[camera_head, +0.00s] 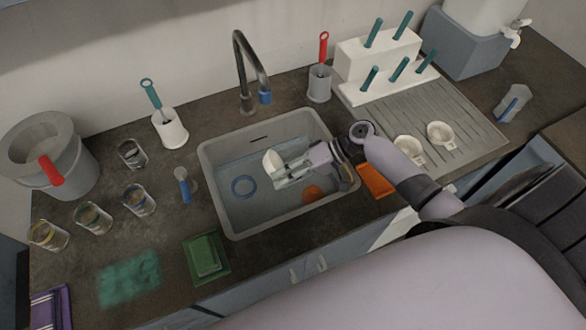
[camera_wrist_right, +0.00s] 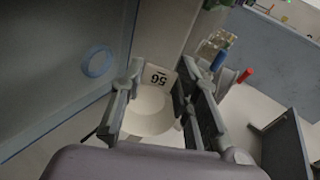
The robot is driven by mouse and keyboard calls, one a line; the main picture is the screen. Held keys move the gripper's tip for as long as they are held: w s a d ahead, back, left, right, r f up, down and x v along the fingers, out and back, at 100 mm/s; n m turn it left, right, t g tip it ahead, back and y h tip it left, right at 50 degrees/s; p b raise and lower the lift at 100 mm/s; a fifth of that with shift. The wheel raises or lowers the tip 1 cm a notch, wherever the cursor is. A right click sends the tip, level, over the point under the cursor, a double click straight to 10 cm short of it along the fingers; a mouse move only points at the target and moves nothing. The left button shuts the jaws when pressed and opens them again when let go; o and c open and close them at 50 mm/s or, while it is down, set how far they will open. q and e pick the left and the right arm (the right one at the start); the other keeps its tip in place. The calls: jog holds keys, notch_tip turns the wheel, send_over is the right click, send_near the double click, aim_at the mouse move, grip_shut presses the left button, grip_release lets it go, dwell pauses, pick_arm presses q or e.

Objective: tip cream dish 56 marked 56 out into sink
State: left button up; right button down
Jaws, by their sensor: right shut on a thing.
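The cream dish marked 56 (camera_head: 272,163) is held over the sink (camera_head: 222,205) by my right gripper (camera_head: 288,172). In the head view the dish looks tilted on its side, at the left end of the gripper. In the right wrist view the dish (camera_wrist_right: 150,112) sits between the two fingers of the right gripper (camera_wrist_right: 158,85), with its white tab reading 56 in view. Its bowl looks empty there, though part is hidden by my wrist. My left gripper is not in view.
A blue ring (camera_head: 243,186) and an orange round thing (camera_head: 312,193) lie in the sink. The faucet (camera_head: 250,75) stands behind it. Two cream dishes (camera_head: 409,149) (camera_head: 441,133) rest on the drainboard (camera_head: 440,105). An orange pad (camera_head: 375,180) lies right of the sink; several jars (camera_head: 93,217) stand left.

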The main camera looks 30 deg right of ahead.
jog(key=p, duration=0.1)
jog(key=r+h+p, duration=0.1)
jog(key=p, duration=0.1)
jog(key=shift+w+a+r+h, duration=0.15)
jog(key=shift+a+h, duration=0.15)
jog(key=shift+a, duration=0.05)
jog(key=shift+f, duration=0.55)
pick_arm(q)
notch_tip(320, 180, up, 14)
jog(key=p, duration=0.9)
pick_arm(e)
jog(key=w+a+f+g+h, duration=0.2)
jog(key=a+h, duration=0.7)
jog(key=h, duration=0.1)
jog(key=shift+w+a+f+g, duration=0.15)
jog(key=shift+f+g, duration=0.15)
jog(key=shift+f, duration=0.1)
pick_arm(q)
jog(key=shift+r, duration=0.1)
